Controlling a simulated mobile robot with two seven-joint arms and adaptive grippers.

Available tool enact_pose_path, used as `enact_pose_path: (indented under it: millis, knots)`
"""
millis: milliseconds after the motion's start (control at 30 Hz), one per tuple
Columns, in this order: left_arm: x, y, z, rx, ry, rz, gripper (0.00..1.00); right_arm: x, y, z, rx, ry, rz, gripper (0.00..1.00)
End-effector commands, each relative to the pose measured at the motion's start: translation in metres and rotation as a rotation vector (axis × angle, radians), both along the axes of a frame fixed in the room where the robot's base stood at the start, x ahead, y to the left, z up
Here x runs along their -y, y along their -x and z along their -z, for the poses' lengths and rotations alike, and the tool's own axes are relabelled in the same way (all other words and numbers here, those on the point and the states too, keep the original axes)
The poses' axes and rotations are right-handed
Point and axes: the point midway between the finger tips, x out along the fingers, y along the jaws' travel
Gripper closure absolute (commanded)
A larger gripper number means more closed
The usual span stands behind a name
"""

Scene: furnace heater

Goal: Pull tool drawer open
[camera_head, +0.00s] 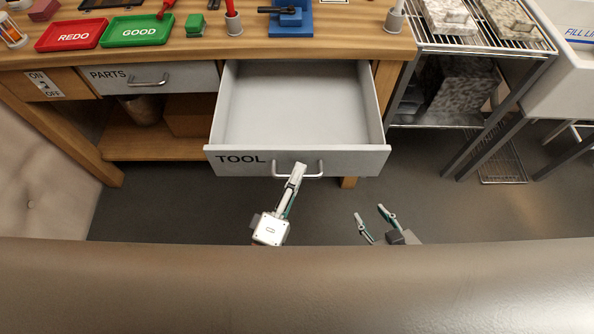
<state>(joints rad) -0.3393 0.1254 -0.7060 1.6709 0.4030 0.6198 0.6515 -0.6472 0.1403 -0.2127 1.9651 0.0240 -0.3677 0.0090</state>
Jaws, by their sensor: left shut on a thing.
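The tool drawer (338,163) is a light grey drawer with "TOOL" on its front. It stands pulled out from under the wooden workbench, and its inside looks empty. Its curved metal handle (313,175) is at the middle of the front. My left gripper (297,170) is shut on the left part of this handle. My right gripper (370,214) is open and empty, below and to the right of the drawer front, apart from it.
The parts drawer (188,80) is shut at the left. The workbench (340,48) carries a red tray (71,36), a green tray (137,33) and several tools. A metal rack (480,47) stands at the right. The floor before the drawer is clear.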

Motion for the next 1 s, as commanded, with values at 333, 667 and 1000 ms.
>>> enact_pose_path:
  millis: [333,667,1000]
  knots:
    - [0.0,0.0,0.0,-0.001,0.0,0.0,0.74,0.001,0.002,0.004,-0.008,0.002,0.0,0.6]
    - [-0.007,0.017,0.004,-0.003,0.0,0.001,0.74,0.001,0.002,0.003,-0.005,0.003,0.0,0.6]
    - [-0.033,0.079,0.016,-0.003,-0.003,0.002,0.74,0.0,0.002,0.002,-0.005,0.001,0.001,0.6]
